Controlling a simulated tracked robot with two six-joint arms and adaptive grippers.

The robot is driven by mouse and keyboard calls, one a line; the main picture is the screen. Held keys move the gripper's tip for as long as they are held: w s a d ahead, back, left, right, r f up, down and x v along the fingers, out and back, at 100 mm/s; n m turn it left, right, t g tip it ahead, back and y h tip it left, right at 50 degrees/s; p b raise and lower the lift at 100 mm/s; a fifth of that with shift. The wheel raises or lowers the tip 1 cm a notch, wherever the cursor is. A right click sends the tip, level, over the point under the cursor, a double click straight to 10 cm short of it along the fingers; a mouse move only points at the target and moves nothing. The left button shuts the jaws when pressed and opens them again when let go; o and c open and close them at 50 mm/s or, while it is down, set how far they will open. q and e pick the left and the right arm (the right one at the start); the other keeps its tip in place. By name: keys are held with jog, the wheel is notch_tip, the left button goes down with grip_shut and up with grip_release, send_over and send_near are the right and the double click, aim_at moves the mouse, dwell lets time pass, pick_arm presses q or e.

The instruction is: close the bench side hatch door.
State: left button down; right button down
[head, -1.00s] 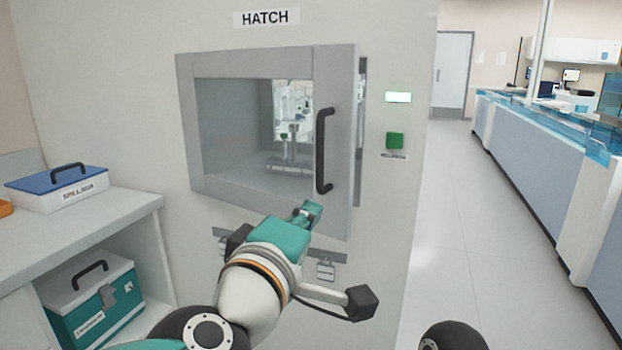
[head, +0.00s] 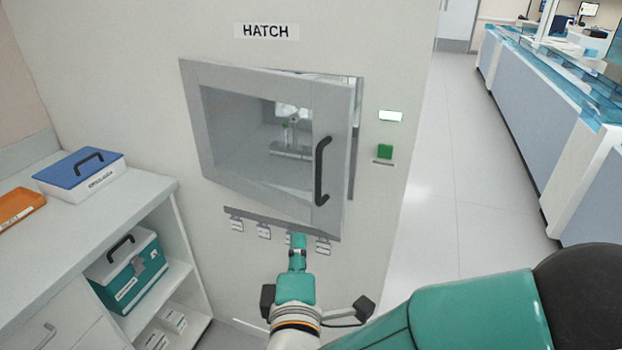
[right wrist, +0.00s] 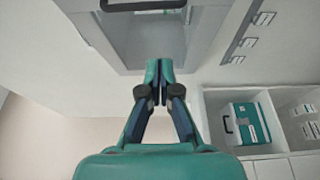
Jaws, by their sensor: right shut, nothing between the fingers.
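The hatch door (head: 331,140) is a grey frame with a clear window and a black vertical handle (head: 321,170) near its right edge. It stands ajar, with its right edge out from the wall and a gap along that side. My right gripper (head: 297,240) is shut and empty, just below the door's lower edge and left of the handle. Whether it touches the door cannot be told. In the right wrist view the closed fingertips (right wrist: 159,66) point toward the door's grey frame (right wrist: 95,40), with the handle (right wrist: 145,4) beyond. My left gripper is out of view.
A green button (head: 384,152) and a lit panel (head: 390,116) are on the wall right of the door. Small tags hang from a rail (head: 245,216) below it. A shelf unit (head: 125,205) with boxes stands at left. The floor (head: 450,190) at right is clear.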

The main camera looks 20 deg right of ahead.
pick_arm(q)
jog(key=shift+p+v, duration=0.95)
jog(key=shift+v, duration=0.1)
pick_arm(e)
jog(key=d+x, duration=0.2)
jog(key=x, duration=1)
jog(key=shift+d, duration=0.15)
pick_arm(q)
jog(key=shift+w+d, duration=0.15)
